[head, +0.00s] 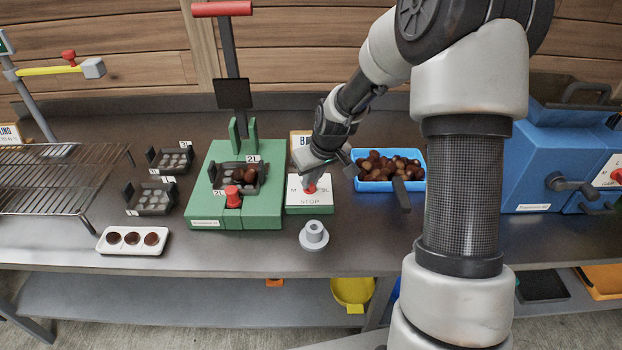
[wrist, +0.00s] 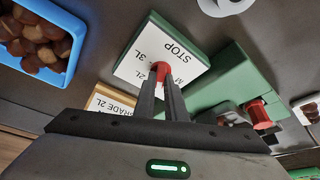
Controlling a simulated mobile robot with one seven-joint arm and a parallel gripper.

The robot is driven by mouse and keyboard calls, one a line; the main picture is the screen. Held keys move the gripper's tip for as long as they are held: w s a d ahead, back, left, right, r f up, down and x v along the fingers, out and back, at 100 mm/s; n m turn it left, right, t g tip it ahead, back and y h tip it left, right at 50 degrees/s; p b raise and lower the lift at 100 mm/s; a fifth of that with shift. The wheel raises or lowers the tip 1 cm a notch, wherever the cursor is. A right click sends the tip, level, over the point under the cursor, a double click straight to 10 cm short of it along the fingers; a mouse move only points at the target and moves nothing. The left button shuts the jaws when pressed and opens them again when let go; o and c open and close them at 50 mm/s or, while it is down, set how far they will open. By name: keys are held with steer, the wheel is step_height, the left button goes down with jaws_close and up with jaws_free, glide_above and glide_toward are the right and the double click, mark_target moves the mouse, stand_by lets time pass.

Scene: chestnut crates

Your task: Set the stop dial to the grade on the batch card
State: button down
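The red stop dial (head: 311,189) sits on a white plate marked STOP (head: 310,202) on a small green block. M shows at its left and 3L at its right in the head view. My gripper (head: 313,181) points down at the dial. In the wrist view its two dark fingers (wrist: 162,74) stand close together with the red dial (wrist: 158,67) between them; they look shut on it. The dial's pointer is hidden. The batch card (head: 299,142) stands behind the plate, partly covered by my arm; in the wrist view the card (wrist: 108,103) reads GRADE 2L, upside down.
A green press (head: 206,208) with a red lever stands left of the dial, holding a black crate marked 2L. A blue bin of chestnuts (head: 364,187) is at right. A grey round piece (head: 313,236) lies in front. A white tray (head: 107,248) is at front left.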

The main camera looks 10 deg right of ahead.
steer(key=shift+m+b, duration=0.3)
steer(key=shift+a+f+m+h+b, duration=0.1)
steer(key=shift+a+m+h+b, duration=0.25)
steer(key=shift+m+b, duration=0.5)
steer(key=m+h, duration=0.1)
steer(key=m, duration=0.1)
steer(key=shift+m+b, duration=0.35)
steer(key=m+h, duration=0.1)
steer(key=m, duration=0.2)
steer(key=shift+m+h, duration=0.25)
steer(key=shift+m, duration=0.05)
steer(key=shift+w+m+g+h+p, duration=0.1)
steer(key=shift+m+g+h+p, duration=0.35)
steer(key=shift+m, duration=1.05)
steer(key=c, duration=1.8)
jaws_free()
